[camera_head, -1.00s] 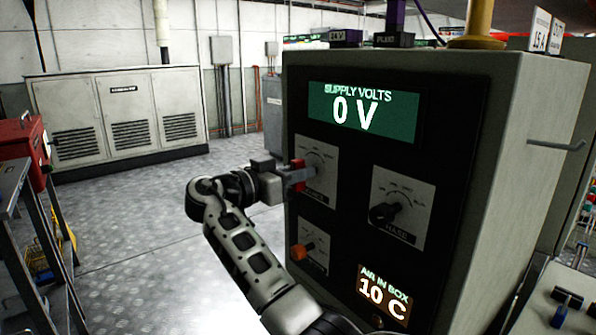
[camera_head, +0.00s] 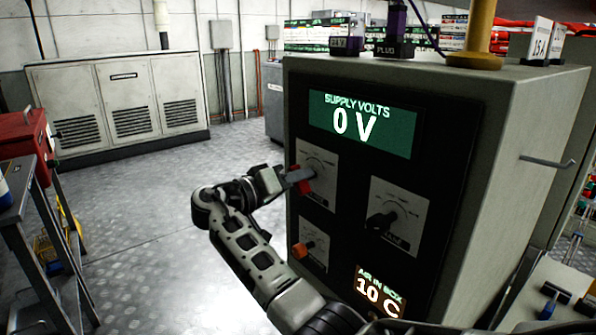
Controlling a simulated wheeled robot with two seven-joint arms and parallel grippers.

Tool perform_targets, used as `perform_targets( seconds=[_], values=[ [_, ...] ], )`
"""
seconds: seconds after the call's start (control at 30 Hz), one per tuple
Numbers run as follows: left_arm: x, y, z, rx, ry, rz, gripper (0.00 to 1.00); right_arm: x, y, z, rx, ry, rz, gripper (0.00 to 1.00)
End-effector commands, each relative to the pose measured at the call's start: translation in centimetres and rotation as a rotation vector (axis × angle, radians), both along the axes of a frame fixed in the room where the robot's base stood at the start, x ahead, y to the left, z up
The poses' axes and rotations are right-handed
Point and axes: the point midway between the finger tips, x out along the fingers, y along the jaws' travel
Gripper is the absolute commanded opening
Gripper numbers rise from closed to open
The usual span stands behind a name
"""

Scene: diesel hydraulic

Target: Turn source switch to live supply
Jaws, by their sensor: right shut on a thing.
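The dark control panel on the grey cabinet (camera_head: 528,125) has a green display (camera_head: 361,124) reading SUPPLY VOLTS 0 V. Below it, the upper left dial plate (camera_head: 319,160) carries a switch with a red handle (camera_head: 303,187); its label is too blurred to read. My right gripper (camera_head: 298,178) is shut on this red handle, and both are tilted. The fingers hide part of the handle and dial. My left gripper is not in view.
A black knob (camera_head: 381,221) sits on a dial plate to the right, and an orange knob (camera_head: 301,249) below. A lower display (camera_head: 379,291) reads 10 C. A red box (camera_head: 22,144) stands on a bench at left. The floor (camera_head: 150,205) between is open.

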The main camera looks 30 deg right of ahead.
Motion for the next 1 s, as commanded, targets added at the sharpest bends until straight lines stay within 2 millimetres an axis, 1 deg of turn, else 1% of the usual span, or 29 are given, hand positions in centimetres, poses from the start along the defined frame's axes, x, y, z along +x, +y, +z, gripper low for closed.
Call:
perform_targets(
  seconds=[0.03,0.2,0.63,0.67,0.7,0.73,1.0],
  values=[
    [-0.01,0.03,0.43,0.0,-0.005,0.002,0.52,0.0,0.05,0.09,0.0,0.014,0.0,0.0],
    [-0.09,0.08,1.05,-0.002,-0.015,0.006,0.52,0.01,0.06,0.0,-0.002,0.044,0.0,0.0],
    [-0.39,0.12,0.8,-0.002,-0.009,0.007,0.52,0.03,0.06,-0.07,-0.003,0.053,0.001,0.0],
    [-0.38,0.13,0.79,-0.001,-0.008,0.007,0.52,0.03,0.06,-0.07,-0.003,0.053,0.001,0.25],
    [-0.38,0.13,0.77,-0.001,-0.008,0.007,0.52,0.03,0.06,-0.06,-0.003,0.053,0.001,0.36],
    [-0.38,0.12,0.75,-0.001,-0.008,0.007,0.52,0.03,0.06,-0.06,-0.003,0.053,0.001,0.38],
    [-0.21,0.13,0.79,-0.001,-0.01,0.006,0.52,0.03,0.1,-0.05,-0.003,0.051,0.001,0.38]
  ],
)
